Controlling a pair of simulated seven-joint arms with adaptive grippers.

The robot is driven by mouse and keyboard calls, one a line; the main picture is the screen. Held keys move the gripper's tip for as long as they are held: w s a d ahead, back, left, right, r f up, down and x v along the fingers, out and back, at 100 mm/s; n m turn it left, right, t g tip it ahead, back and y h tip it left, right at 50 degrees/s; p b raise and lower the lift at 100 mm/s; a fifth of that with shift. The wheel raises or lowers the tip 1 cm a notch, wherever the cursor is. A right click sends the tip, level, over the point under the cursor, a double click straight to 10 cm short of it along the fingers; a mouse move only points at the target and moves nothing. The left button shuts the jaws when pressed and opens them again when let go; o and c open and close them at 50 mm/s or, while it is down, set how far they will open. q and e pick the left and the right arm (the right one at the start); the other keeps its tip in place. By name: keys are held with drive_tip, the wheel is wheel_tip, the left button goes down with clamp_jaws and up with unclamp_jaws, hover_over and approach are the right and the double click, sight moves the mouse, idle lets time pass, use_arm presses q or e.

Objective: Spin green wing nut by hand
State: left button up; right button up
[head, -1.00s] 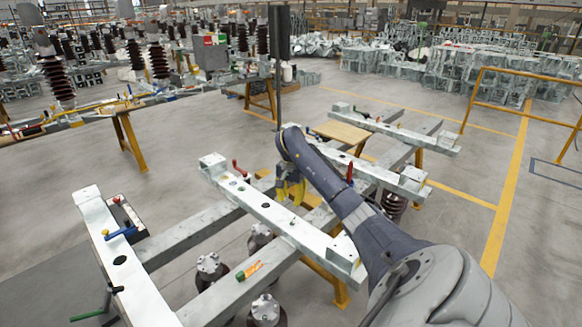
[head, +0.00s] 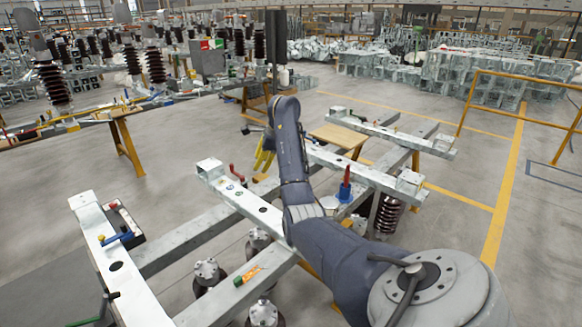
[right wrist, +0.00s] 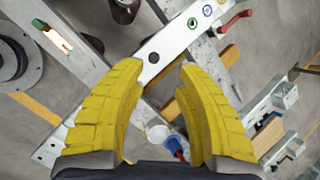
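My right gripper (head: 264,158) has yellow fingers and hangs above the far part of the metal frame. In the right wrist view its fingers (right wrist: 160,105) are spread wide with nothing between them, above a pale beam. A green ring-like mark or nut (right wrist: 193,22) sits on that beam beyond the fingertips, apart from them; a wing shape cannot be made out. A green-ended orange and white item (head: 247,276) lies on a lower crossbar; it also shows in the right wrist view (right wrist: 52,36). My left gripper is not in view.
A red lever (head: 237,173) stands near the beam's far end. A blue-based red-handled part (head: 345,185) stands to the right of my arm. A dark tray with a blue-handled tool (head: 120,236) lies by the left beam. Dark insulators (head: 208,274) stand below the frame.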

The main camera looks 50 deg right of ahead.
drive_tip(key=s+d+f+n+g+h, duration=0.1)
drive_tip(key=s+d+f+n+g, duration=0.35)
drive_tip(key=s+f+n, duration=0.6)
drive_tip(key=shift+n+g, duration=0.35)
drive_tip(key=shift+n, duration=0.2)
drive_tip(key=f, duration=1)
drive_tip(key=a+f, duration=0.1)
drive_tip(key=f, duration=0.3)
drive_tip(key=shift+s+f, duration=0.2)
drive_tip(key=shift+f, duration=0.2)
idle(0.5)
